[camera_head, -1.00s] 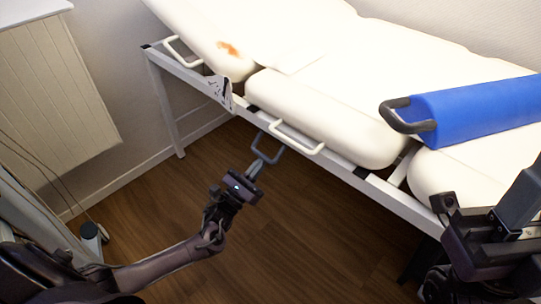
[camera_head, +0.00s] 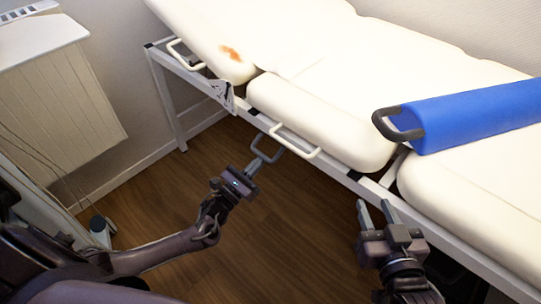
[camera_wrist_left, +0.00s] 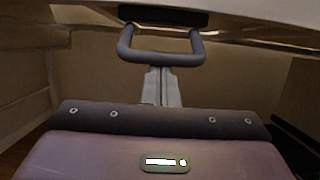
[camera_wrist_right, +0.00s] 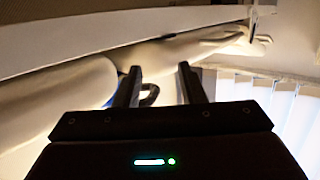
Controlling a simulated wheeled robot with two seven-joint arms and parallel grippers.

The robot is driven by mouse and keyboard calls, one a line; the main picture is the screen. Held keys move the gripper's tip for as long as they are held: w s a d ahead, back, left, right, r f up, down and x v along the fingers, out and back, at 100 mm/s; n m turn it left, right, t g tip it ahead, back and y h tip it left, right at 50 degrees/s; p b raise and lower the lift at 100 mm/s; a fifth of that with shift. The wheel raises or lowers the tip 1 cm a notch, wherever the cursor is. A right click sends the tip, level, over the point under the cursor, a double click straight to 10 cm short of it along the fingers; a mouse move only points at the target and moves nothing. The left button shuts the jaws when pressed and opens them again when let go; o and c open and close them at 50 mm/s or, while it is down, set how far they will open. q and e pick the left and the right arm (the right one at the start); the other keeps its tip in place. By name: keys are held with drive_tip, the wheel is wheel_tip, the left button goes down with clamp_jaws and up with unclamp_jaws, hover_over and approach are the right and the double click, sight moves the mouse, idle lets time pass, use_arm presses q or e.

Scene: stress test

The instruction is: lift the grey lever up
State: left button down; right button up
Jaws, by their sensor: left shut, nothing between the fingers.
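The grey lever (camera_head: 266,157) is a U-shaped handle hanging under the side rail of the treatment table. It also shows in the left wrist view (camera_wrist_left: 160,58), straight ahead of the fingers. My left gripper (camera_head: 255,163) is shut and empty, its fingertips right at the lower bar of the lever. I cannot tell whether they touch it. My right gripper (camera_head: 374,203) is open and empty, in front of the table's side rail and to the right of the lever. Its two fingers stand apart in the right wrist view (camera_wrist_right: 158,72).
The cream padded table (camera_head: 310,115) has a white frame and white side handles (camera_head: 298,140). A blue bolster (camera_head: 475,115) with a dark handle (camera_head: 398,125) lies on it. A radiator (camera_head: 65,95) is at the left wall. The wooden floor (camera_head: 285,230) between my arms is clear.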

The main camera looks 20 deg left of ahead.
drive_tip(key=s+d+f+g+h+p, duration=0.25)
drive_tip(key=s+f+g, duration=0.65)
drive_tip(key=s+f, duration=0.45)
use_arm(q)
drive_tip(key=g+p, duration=0.1)
drive_tip(key=p, duration=0.1)
drive_tip(key=s+r+g+p, duration=0.1)
drive_tip(key=p, duration=0.1)
drive_tip(key=shift+a+r+y+p, duration=0.2)
drive_tip(key=shift+r+y+p, duration=0.1)
drive_tip(key=shift+y+p, duration=0.1)
use_arm(e)
drive_tip(key=d+m+g+h, duration=0.1)
drive_tip(key=d+g+h, duration=0.2)
drive_tip(key=d, duration=0.3)
drive_tip(key=shift+d+f, duration=0.1)
